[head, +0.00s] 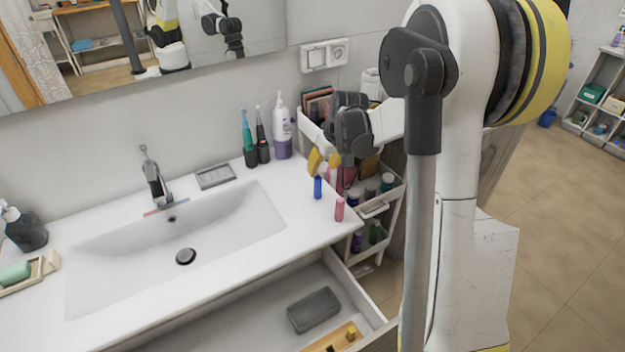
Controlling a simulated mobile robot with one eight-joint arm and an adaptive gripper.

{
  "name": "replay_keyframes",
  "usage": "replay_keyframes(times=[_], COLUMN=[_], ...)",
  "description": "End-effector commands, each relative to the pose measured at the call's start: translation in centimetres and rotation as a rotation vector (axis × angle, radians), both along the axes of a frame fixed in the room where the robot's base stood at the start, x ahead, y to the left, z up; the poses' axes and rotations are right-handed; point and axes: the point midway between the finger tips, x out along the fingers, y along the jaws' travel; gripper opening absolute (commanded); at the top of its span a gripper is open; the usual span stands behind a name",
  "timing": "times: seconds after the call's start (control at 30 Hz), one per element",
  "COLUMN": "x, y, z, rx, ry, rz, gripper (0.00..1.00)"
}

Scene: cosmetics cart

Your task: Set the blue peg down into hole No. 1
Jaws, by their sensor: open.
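A small blue peg (318,188) stands upright on the white washbasin counter near its right end. My gripper (324,163), dark with yellow fingertips, is open just above the blue peg. I cannot tell whether the fingertips touch the peg's top. No numbered hole can be made out in this view, so I cannot see hole No. 1. My gripper and arm cover part of the cart behind.
A pink peg (339,209) stands near the counter's right edge. A white bottle (282,130) and two toothbrushes stand at the back. A tiered cart (398,190) with cosmetics stands right of the counter. An open drawer (255,318) lies below.

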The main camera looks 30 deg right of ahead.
Motion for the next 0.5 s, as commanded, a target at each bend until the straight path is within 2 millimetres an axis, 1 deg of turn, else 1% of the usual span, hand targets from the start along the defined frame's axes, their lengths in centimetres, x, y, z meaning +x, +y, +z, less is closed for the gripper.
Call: replay_keyframes(times=[0.03,0.2,0.4,0.5], x=[0.4,1.3,1.8,1.9], y=[0.0,0.1,0.2,0.5], z=[-1.2,-3.7,-4.8,-6.0], rx=[0.000,0.000,0.000,0.000], ry=[0.000,0.000,0.000,0.000], rz=[0.001,0.001,0.000,0.000], gripper=[0.43,0.43,0.43,0.43])
